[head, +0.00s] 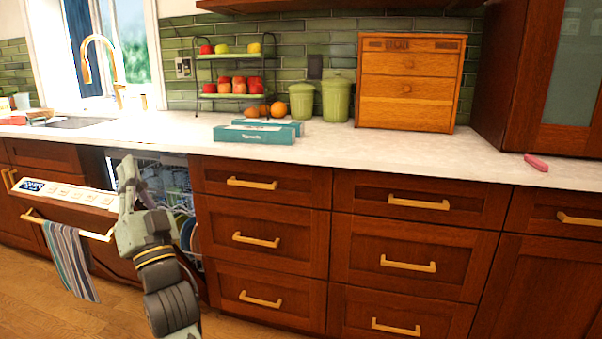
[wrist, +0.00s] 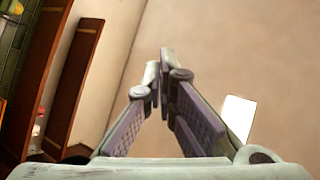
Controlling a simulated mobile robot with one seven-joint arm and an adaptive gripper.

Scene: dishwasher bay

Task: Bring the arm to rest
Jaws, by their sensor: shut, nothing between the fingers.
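My gripper (head: 127,172) shows in the head view at the left, raised in front of the open dishwasher (head: 150,160). Its fingers point up, and part of the dishwasher is hidden behind my arm. In the wrist view my gripper (wrist: 160,72) has its two fingertips together with nothing between them. The dishwasher door (head: 68,193) is tilted partly open, with a striped towel (head: 70,262) hanging from its handle. Plates (head: 187,232) show inside, to the right of my arm.
The white counter (head: 400,160) runs behind my arm, with blue boxes (head: 255,133), green canisters (head: 335,100), a fruit rack (head: 232,98) and a wooden chest (head: 408,85) on it. Closed drawers (head: 262,212) stand right of the dishwasher. Wooden floor (head: 30,290) shows at lower left.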

